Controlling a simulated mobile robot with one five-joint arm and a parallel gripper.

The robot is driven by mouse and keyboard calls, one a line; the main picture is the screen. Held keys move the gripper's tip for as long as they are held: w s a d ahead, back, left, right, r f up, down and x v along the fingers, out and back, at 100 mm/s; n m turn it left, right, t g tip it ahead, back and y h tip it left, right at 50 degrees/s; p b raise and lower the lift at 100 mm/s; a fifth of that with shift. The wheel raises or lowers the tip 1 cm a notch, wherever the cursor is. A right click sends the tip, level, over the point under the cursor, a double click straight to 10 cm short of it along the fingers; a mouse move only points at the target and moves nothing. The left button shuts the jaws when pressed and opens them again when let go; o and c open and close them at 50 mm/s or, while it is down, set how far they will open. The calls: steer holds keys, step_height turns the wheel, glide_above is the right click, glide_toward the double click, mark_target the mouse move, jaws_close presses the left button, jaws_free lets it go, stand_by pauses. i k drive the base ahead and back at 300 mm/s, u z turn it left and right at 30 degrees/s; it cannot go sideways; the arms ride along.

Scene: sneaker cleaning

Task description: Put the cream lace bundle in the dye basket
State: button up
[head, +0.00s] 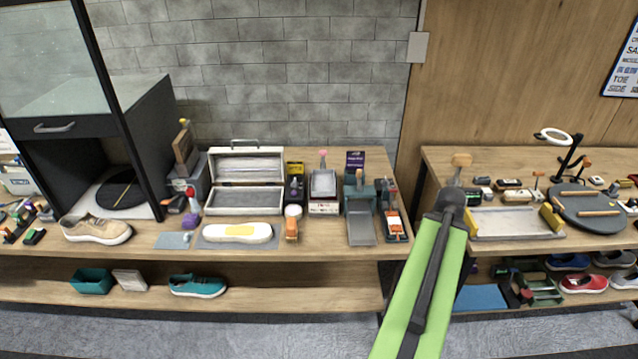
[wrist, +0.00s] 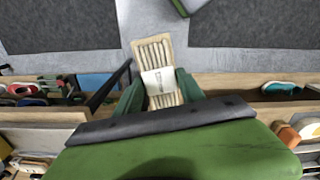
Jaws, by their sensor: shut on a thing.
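The cream lace bundle (wrist: 153,55), wrapped in a printed paper band, is between the two green fingers of my gripper (wrist: 156,82) in the wrist view. My gripper is shut on it, and one end sticks out beyond the fingers. A teal open-topped bin (head: 91,281) stands on the lower shelf at far left, well away from my gripper. It may be the dye basket; I see no label on it.
A pale block (head: 130,280) and a teal shoe (head: 198,286) are right of the bin. The left tabletop holds a beige sneaker (head: 96,229), an open case (head: 245,180) and several tools. A grey tray (head: 512,222) is on the right table. A gap separates the tables.

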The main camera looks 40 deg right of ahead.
mark_target(323, 183)
steer(key=u, duration=0.05)
steer(key=i, duration=0.95)
steer(key=z, duration=0.1)
